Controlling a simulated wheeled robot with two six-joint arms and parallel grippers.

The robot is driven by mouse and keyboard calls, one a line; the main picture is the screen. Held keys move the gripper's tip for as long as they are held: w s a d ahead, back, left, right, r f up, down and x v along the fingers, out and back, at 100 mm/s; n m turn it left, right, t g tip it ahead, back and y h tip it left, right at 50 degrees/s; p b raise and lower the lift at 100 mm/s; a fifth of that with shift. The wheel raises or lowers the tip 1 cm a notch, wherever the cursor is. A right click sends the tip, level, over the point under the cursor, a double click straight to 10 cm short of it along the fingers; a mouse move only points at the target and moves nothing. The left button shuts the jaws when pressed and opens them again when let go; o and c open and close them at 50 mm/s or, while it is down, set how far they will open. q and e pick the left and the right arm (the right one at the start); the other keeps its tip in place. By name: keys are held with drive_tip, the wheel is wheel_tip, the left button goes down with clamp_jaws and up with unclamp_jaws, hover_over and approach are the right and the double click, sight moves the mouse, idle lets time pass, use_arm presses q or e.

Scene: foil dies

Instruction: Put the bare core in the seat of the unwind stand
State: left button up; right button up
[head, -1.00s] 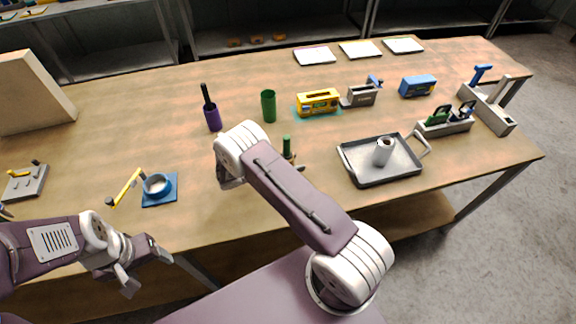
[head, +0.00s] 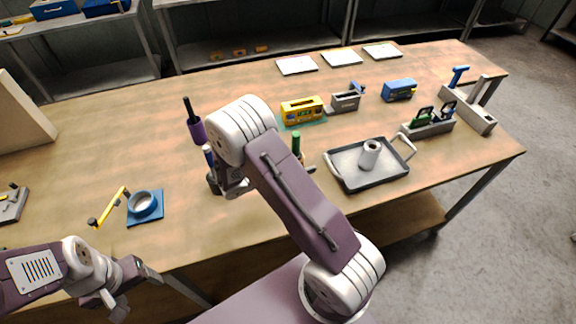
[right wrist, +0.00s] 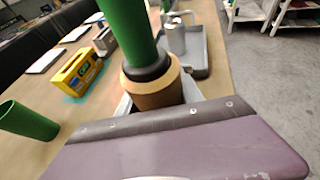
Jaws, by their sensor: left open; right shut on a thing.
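My right gripper (right wrist: 157,101) is shut on a brown cylindrical piece (right wrist: 152,93) with a black collar and a tall green upper part. Its green top (head: 297,141) shows beside my right forearm in the head view; the forearm hides most of the gripper. I cannot tell for sure which piece is the bare core or the unwind stand. My left gripper (head: 118,303) is open and empty at the table's front left.
A blue ring on a blue base (head: 143,204) and a yellow-handled tool (head: 110,206) lie at left. A yellow box (head: 301,109), grey holder (head: 345,101) and blue box (head: 399,90) stand behind. A green cup (right wrist: 27,121) is beside the held piece. Racks stand at right.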

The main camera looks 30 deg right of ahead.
drive_tip(key=s, duration=0.1)
drive_tip(key=s+d+r, duration=0.2)
drive_tip(key=shift+s+r, duration=0.25)
drive_tip(key=shift+s, duration=0.05)
